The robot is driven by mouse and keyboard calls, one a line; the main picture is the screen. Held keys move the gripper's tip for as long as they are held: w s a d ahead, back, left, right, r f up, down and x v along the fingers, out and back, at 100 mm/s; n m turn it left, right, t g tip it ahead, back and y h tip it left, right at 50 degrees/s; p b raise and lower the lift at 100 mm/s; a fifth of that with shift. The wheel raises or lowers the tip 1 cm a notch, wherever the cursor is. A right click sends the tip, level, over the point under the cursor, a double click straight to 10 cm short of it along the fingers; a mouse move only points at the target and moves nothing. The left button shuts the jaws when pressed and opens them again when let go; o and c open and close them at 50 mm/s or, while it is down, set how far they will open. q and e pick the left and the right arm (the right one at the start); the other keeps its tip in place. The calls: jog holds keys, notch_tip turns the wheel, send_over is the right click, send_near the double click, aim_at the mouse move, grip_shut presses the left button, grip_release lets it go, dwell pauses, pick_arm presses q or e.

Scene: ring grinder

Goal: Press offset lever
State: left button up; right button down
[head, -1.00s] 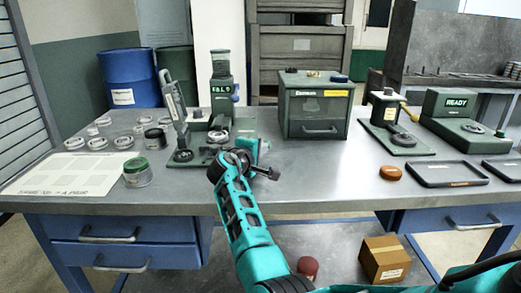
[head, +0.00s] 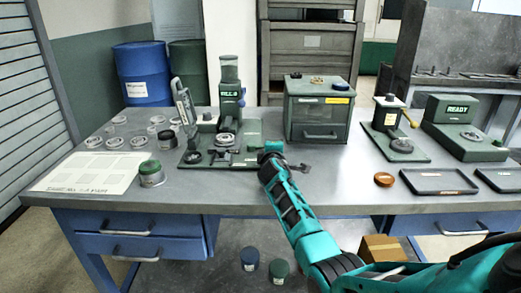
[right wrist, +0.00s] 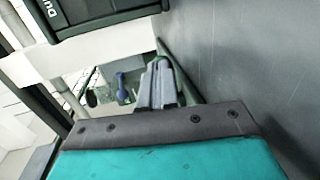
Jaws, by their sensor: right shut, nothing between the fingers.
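The green grinder (head: 229,105) stands at the left of the bench, with a clear cup on top and a small lit display. A grey tilted lever-like handle (head: 184,103) rises at the left of its base; I cannot tell for sure whether this is the offset lever. My right gripper (right wrist: 161,75) is shut and empty in the right wrist view. In the head view, my right arm's end (head: 270,153) is just right of the grinder's base, and the fingertips are hard to make out. Contact with the grinder cannot be made out. My left gripper is not in view.
A green cabinet (head: 320,110) stands behind my right arm. A small press (head: 392,125), a READY unit (head: 457,122) and a dark tray (head: 440,182) are at the right. Several clear dishes, a jar (head: 151,173) and a paper sheet (head: 88,172) lie at the left.

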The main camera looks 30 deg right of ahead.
jog(key=shift+w+d, duration=0.2)
jog(key=shift+d, duration=0.1)
jog(key=shift+w+d, duration=0.3)
jog(key=shift+d, duration=0.1)
jog(key=shift+w+d+n+t+y, duration=0.2)
jog(key=shift+d+n+t+y, duration=0.2)
jog(key=shift+d+n+y, duration=0.2)
jog(key=shift+w+y, duration=0.25)
jog(key=shift+y, duration=0.15)
jog(key=shift+w+d+f, duration=0.1)
jog(key=shift+w+d, duration=0.35)
jog(key=shift+w, duration=0.1)
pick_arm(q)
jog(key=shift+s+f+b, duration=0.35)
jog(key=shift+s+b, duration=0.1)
pick_arm(e)
jog(key=shift+w+d, duration=0.2)
jog(key=shift+a, duration=0.1)
